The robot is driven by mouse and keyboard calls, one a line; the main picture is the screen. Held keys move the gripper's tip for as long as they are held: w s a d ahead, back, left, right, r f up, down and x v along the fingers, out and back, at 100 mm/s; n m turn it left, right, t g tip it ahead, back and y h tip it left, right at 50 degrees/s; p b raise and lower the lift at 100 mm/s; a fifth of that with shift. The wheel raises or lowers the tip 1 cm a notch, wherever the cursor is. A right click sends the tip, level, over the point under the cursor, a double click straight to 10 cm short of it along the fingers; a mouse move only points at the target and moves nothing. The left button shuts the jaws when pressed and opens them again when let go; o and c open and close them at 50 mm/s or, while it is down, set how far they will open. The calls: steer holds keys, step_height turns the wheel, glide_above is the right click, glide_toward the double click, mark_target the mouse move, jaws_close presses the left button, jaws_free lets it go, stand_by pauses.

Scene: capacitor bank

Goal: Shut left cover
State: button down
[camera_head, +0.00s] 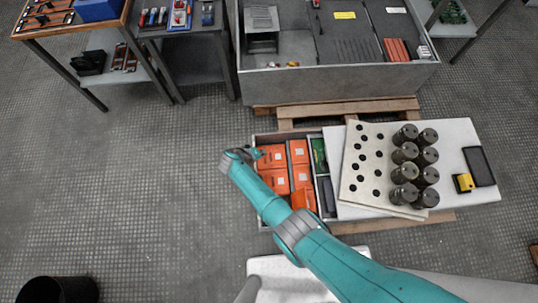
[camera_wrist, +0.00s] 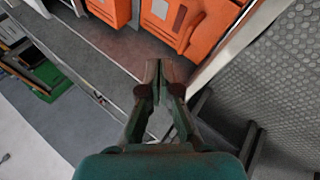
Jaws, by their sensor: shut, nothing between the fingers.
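The open left compartment of the low capacitor bank shows orange modules (camera_head: 276,182), also in the wrist view (camera_wrist: 185,15). Its pale metal rim (camera_wrist: 222,52) runs diagonally in the wrist view. No cover lies over this compartment; I cannot tell for certain where the left cover is. My gripper (camera_head: 258,153) is at the compartment's back left corner in the head view. In the wrist view my gripper (camera_wrist: 162,66) is shut and empty, its tips beside the rim and below the orange modules. Whether the tips touch the rim cannot be told.
A yellow meter (camera_head: 463,183) is farther right. A large grey cabinet (camera_head: 340,82) and pallet (camera_head: 345,111) stand behind.

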steer(key=s+a+r, duration=0.2)
steer(key=s+a, duration=0.2)
steer(key=a, duration=0.5)
steer(key=shift+r, duration=0.35)
